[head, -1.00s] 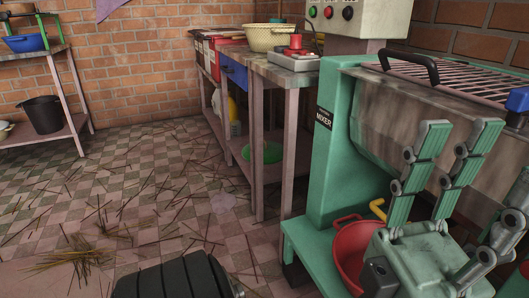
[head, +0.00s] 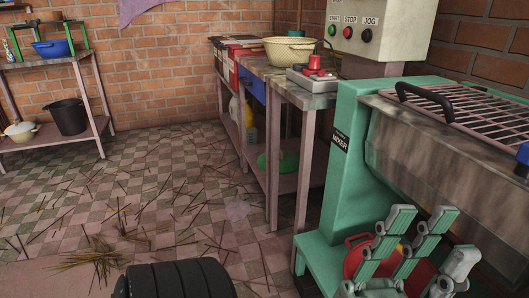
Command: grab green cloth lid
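No clear green cloth lid shows in the head view. A rounded green object (head: 285,161) lies on the lower shelf under the middle table, partly hidden by a table leg; I cannot tell whether it is cloth.
A cream colander (head: 289,50) and a red-topped device (head: 313,76) stand on the table (head: 262,73). A black bucket (head: 69,117) is on the left shelf. Straw sticks litter the open floor.

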